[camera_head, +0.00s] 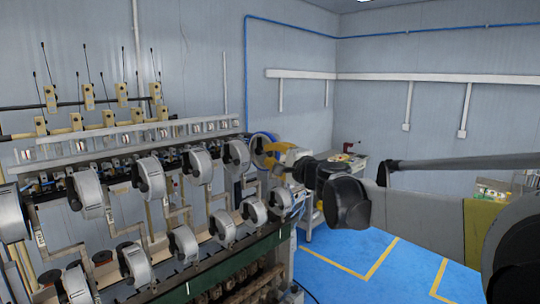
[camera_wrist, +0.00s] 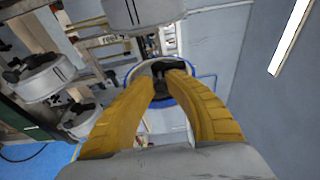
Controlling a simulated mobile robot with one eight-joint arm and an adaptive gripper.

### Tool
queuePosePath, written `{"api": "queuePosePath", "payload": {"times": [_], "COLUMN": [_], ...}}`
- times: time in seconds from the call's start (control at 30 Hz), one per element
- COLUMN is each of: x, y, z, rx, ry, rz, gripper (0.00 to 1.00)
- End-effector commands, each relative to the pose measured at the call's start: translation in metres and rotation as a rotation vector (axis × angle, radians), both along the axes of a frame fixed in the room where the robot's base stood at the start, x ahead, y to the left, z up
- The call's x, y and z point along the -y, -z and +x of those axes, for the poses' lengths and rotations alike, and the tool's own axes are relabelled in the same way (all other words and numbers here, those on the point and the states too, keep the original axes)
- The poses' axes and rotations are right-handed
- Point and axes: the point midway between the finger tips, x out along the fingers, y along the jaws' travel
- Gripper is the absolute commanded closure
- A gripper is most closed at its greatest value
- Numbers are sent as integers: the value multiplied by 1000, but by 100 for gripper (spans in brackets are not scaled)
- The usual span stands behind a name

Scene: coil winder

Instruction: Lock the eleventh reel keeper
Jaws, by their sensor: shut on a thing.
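My gripper (camera_head: 279,149) is at the far right end of the upper row of reels in the head view. In the wrist view my gripper (camera_wrist: 164,77) has its two yellow fingers closed on a small dark keeper (camera_wrist: 158,69) at the hub of a pale reel (camera_wrist: 143,68). In the head view this end reel (camera_head: 260,150) is partly behind the yellow fingers, and its keeper is hidden. The fingers hide part of the keeper in the wrist view, so I cannot tell its exact angle.
Other white reels with dark keepers, such as this upper one (camera_head: 238,153) and this lower one (camera_head: 281,200), line the coil winder in two rows. A side table (camera_head: 345,160) stands behind my arm. The blue floor (camera_head: 350,265) at right is mostly clear.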

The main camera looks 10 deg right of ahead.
Motion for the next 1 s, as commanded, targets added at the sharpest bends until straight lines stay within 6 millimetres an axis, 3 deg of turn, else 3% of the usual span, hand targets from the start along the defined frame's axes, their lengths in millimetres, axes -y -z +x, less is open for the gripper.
{"api": "queuePosePath", "payload": {"times": [0.77, 0.8, 0.83, 1.0], "x": [11, 11, 11, 11], "y": [0, 0, 0, 0], "z": [-14, -14, -14, -14], "rx": [0, 0, 0, 0], "ry": [2, 2, 2, 1], "rz": [0, 0, 0, 0], "gripper": [100, 73, 68, 68]}}
